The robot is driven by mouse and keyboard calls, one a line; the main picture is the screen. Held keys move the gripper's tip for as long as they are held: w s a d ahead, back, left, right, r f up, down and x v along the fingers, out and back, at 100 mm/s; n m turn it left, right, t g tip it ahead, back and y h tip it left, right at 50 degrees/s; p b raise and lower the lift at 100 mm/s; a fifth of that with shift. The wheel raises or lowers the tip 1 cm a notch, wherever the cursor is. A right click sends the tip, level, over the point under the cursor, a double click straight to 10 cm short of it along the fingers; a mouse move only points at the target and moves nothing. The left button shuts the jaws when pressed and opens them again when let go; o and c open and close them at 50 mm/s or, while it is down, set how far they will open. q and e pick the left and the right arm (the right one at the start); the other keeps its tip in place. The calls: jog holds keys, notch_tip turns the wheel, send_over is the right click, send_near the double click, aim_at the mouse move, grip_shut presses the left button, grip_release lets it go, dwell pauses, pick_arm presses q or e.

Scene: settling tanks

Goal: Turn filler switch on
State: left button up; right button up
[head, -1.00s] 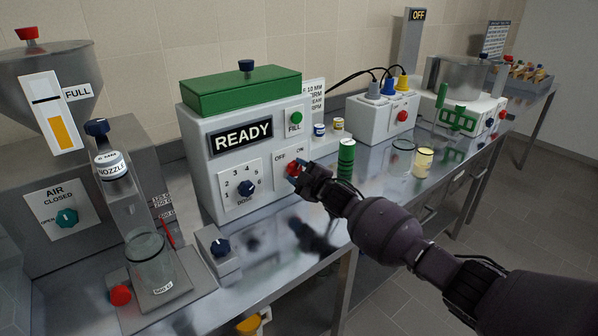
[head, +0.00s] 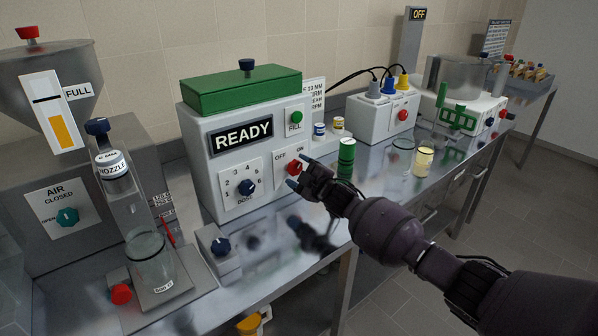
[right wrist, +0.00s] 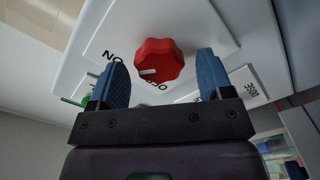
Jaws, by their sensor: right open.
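The filler is a white box with a green lid (head: 243,90) and a display (head: 241,137) that reads READY. Its red switch knob (head: 294,167) sits on the front plate below the words OFF and ON. My right gripper (head: 298,173) is open just in front of the knob, its blue fingertips apart. In the right wrist view the red knob (right wrist: 159,60) shows beyond and between the open fingers (right wrist: 165,80), apparently untouched. A white mark on the knob lies on its left side, toward the inverted ON lettering. My left gripper is not in view.
A dose dial (head: 247,187) and a green FILL button (head: 296,117) share the filler's front. A nozzle unit with a glass beaker (head: 149,259) stands at left.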

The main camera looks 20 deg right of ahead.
jog(key=shift+s+d, duration=0.2)
jog(key=shift+s, duration=0.25)
pick_arm(q)
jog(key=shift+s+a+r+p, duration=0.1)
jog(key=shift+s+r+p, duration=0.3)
jog(key=shift+p, duration=0.45)
pick_arm(e)
jog(key=v, duration=0.9)
jog(key=shift+s, duration=0.25)
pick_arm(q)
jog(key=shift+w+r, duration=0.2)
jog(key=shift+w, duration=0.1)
